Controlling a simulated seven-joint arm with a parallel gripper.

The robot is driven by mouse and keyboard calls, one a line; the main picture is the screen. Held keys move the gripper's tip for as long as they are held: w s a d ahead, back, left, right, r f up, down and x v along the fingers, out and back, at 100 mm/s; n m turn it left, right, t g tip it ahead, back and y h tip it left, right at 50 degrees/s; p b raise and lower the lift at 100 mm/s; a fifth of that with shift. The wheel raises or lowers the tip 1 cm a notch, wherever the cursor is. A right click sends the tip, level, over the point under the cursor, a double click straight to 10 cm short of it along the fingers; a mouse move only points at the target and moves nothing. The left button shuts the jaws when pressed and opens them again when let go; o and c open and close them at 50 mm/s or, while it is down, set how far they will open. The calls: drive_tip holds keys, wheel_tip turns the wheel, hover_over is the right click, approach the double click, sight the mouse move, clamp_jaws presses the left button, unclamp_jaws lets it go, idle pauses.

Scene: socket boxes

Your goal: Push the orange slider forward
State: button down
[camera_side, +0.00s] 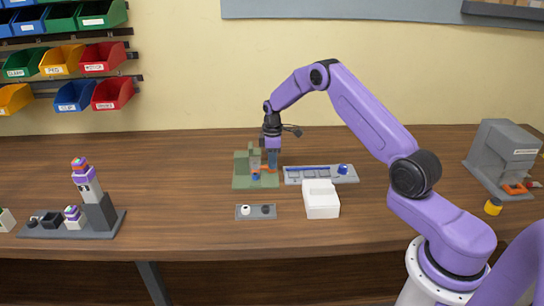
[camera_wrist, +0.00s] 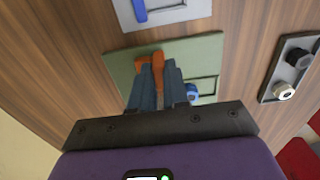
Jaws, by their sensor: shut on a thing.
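The orange slider (camera_side: 268,170) is on the green fixture (camera_side: 242,182) near the middle of the table. In the wrist view the orange slider (camera_wrist: 158,60) shows between my fingertips, with part of it sticking out beside the left finger. My gripper (camera_side: 272,162) points down at the fixture and is shut on the slider. It also shows in the wrist view (camera_wrist: 158,72), over the green plate (camera_wrist: 120,66). A blue round part (camera_wrist: 192,91) sits on the plate beside the right finger. My fingers hide part of the slider and its track.
A grey tray (camera_side: 350,179) with blue parts lies right of the fixture. A white open box (camera_side: 321,207) and a small grey plate (camera_side: 256,217) with two knobs stand in front. A grey stand (camera_side: 100,211) is at left, a grey machine (camera_side: 490,150) at far right.

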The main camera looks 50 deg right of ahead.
drive_tip(key=shift+s+a, duration=0.45)
drive_tip(key=c, duration=1.1)
unclamp_jaws()
drive_tip(key=shift+a, duration=0.1)
drive_tip(key=shift+r, duration=8.7)
